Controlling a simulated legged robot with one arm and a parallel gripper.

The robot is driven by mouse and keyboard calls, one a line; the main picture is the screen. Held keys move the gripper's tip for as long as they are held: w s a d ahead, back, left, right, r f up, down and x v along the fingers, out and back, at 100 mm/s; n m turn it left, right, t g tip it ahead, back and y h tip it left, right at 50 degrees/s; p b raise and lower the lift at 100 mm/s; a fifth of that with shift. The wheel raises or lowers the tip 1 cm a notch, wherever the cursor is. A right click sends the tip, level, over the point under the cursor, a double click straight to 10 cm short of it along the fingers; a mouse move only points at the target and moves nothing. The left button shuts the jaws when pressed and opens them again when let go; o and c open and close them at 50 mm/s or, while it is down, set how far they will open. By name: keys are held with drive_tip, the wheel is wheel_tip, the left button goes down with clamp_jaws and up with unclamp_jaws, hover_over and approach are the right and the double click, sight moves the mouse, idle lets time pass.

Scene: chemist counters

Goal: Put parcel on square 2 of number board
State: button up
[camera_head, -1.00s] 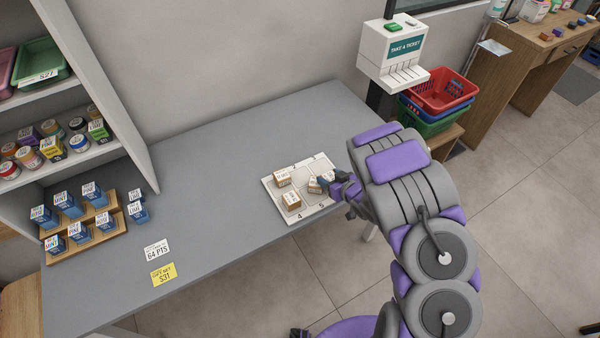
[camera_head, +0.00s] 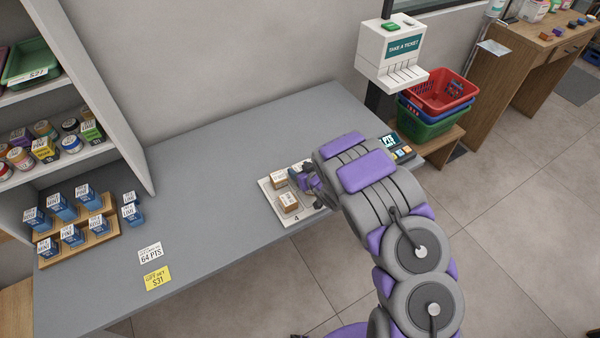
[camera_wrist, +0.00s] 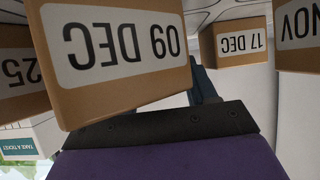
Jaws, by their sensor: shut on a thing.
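A brown parcel labelled "09 DEC" (camera_wrist: 125,50) fills much of the wrist view, close against my gripper (camera_wrist: 165,122). My gripper is shut on it. In the head view my gripper (camera_head: 308,180) is over the right part of the pale number board (camera_head: 268,196), and my arm hides that side. Two parcels show on the board, one at the back left (camera_head: 279,181) and one nearer the front (camera_head: 289,202); a bit of another shows behind my gripper. A "4" is readable at the board's front edge; square 2 cannot be made out.
In the wrist view a "17 DEC" parcel (camera_wrist: 240,42) and a "NOV" parcel (camera_wrist: 297,35) are close by. A card terminal (camera_head: 398,150) is beside my arm. Blue boxes on a wooden rack (camera_head: 105,238) are at left. The counter's middle (camera_head: 205,185) is clear.

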drive_tip(key=shift+a+f, duration=0.1)
drive_tip(key=shift+f, duration=0.35)
drive_tip(key=shift+a, duration=0.45)
drive_tip(key=o, duration=0.9)
drive_tip(key=shift+d+r, duration=0.1)
drive_tip(key=shift+d, duration=0.15)
drive_tip(key=shift+s+d+r, duration=0.2)
drive_tip(key=shift+d, duration=0.05)
drive_tip(key=p+v, duration=0.2)
drive_tip(key=v, duration=0.9)
drive_tip(key=shift+s, duration=0.2)
drive_tip(key=shift+r, duration=0.1)
